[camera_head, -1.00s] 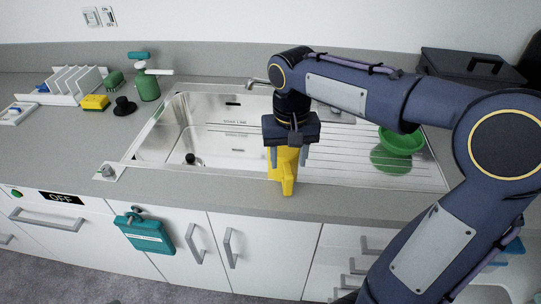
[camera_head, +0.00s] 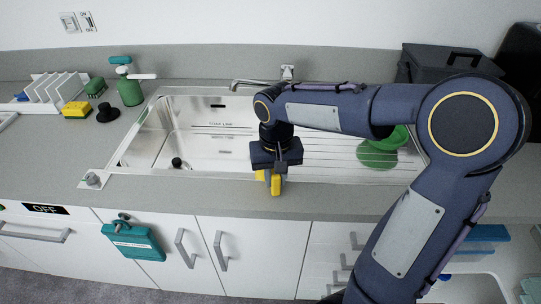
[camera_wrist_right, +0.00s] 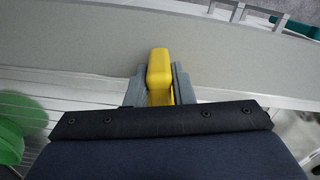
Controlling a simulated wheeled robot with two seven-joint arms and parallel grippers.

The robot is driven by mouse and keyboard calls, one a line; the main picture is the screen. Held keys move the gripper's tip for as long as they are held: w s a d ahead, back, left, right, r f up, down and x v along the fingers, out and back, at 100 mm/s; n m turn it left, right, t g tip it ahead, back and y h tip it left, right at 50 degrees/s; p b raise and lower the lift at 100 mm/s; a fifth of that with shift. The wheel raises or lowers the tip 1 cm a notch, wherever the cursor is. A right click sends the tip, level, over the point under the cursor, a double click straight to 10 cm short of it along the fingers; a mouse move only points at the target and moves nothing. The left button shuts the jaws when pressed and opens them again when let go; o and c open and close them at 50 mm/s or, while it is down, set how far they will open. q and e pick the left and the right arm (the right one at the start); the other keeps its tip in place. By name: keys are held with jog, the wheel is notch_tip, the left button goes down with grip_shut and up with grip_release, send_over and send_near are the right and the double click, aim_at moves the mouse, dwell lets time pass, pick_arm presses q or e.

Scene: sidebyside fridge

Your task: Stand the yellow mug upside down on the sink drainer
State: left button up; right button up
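The yellow mug (camera_head: 275,185) is at the front edge of the sink unit, in my right gripper (camera_head: 272,172). Most of it is hidden by the gripper in the head view. In the right wrist view, a yellow part of the mug (camera_wrist_right: 159,72) sits between the two grey fingers of my right gripper (camera_wrist_right: 158,88), which press against its sides. I cannot tell which way up the mug is. The ribbed sink drainer (camera_head: 325,168) lies to the right of the basin, behind and right of the mug. My left gripper is not in view.
A green bowl (camera_head: 377,156) stands on the drainer's right part, partly behind my arm. The tap (camera_head: 255,84) is behind. A dark box (camera_head: 450,62) stands at the back right. The drainer's middle looks clear.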

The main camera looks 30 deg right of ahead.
grip_shut()
jog(key=shift+w+r, duration=0.1)
jog(key=shift+r, duration=0.4)
notch_tip(320, 180, up, 2)
jog(key=shift+r, duration=0.2)
jog(key=s+a+r, duration=0.7)
jog(key=s+r, duration=0.2)
jog(key=s, duration=0.3)
jog(key=shift+s+r, duration=0.15)
jog(key=shift+r, duration=0.2)
